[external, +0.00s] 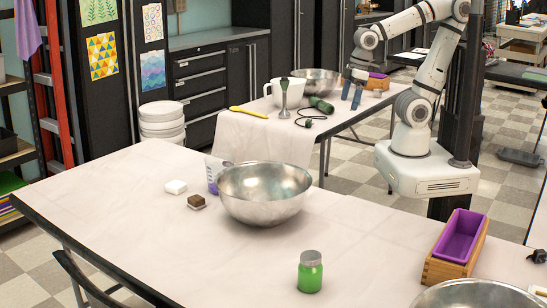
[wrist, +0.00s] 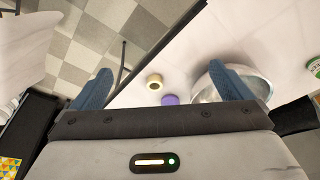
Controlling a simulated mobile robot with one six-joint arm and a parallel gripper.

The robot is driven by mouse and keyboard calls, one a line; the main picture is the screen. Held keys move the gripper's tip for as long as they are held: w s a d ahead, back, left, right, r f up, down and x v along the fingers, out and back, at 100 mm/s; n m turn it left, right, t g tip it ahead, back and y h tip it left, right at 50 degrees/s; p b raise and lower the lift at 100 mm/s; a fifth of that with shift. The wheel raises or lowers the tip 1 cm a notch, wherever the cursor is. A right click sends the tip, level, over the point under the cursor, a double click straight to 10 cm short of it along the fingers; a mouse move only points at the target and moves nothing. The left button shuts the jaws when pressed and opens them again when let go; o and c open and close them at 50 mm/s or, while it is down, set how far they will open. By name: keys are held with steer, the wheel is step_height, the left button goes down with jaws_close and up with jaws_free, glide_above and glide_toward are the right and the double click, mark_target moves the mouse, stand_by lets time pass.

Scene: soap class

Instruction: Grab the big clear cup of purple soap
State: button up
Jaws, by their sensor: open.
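A clear cup with purple soap (external: 213,173) stands on the near table, just behind and left of a large steel bowl (external: 262,192), which hides part of it. In the wrist view a small purple shape (wrist: 170,100) shows beside a bowl (wrist: 240,80); I cannot tell if it is the cup. My gripper (external: 351,97) is open and empty, fingers pointing down over the back table, well away from the cup. Its two blue fingers (wrist: 160,70) are spread wide in the wrist view.
A green jar (external: 310,272) and a wooden box with purple liner (external: 458,240) stand to the right. The near table's left part is clear.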

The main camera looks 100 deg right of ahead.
mark_target(220, 166)
steer(key=w+f+m+t+b, duration=0.1)
steer(key=w+f+b, duration=0.1)
steer(key=w, duration=2)
steer(key=shift+m+t+h, duration=0.3)
steer(key=shift+m+h, duration=0.2)
steer(key=shift+m, duration=0.4)
steer(key=w+f, duration=0.6)
steer(key=w, duration=0.1)
steer(key=w+a+f, duration=0.1)
steer(key=w+f, duration=0.6)
steer(key=w, duration=0.1)
steer(key=w+f, duration=0.7)
steer(key=shift+w+a+f, duration=0.1)
steer(key=shift+w+a, duration=0.15)
steer(key=shift+w, duration=0.15)
steer(key=c, duration=0.7)
